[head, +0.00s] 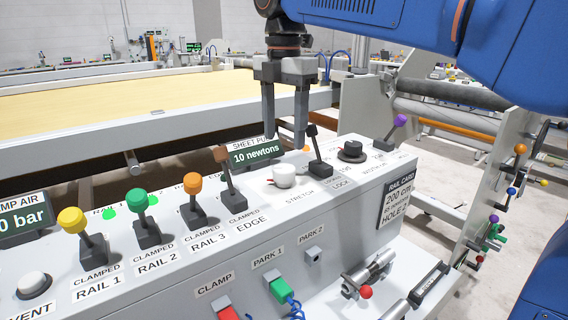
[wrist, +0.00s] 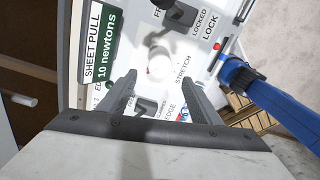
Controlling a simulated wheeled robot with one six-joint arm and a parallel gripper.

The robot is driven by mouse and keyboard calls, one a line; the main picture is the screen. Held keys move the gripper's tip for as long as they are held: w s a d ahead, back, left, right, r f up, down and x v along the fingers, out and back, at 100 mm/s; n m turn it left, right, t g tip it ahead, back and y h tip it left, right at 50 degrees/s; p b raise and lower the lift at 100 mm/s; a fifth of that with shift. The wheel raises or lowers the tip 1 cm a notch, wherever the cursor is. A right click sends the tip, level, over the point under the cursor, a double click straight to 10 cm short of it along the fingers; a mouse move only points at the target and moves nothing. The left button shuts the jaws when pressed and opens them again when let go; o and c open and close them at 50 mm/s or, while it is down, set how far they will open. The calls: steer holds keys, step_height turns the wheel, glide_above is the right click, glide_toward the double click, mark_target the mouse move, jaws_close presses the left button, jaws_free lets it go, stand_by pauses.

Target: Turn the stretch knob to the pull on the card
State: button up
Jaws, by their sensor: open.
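The stretch knob (head: 285,175) is a white round knob on the sloped console top, with the word STRETCH printed beside it. It also shows in the wrist view (wrist: 160,66), beyond and between my fingertips. My gripper (head: 284,142) is open and empty, pointing down above and behind the knob; I see no contact. The sheet pull display (head: 257,154) reads 10 newtons. The rail card (head: 398,203) is on the console's front right; it shows 200 cm, a newtons line too small to read surely, and HOLE 2.
A black lock lever (head: 319,150) stands just right of the knob, and the brown edge lever (head: 227,175) stands to its left. Further right are a black knob (head: 351,151) and a purple-tipped lever (head: 396,130). Coloured rail levers fill the left side.

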mark_target(284, 167)
step_height(284, 167, down, 8)
steer(key=shift+f, duration=0.1)
stand_by(0.4)
steer(key=c, duration=1)
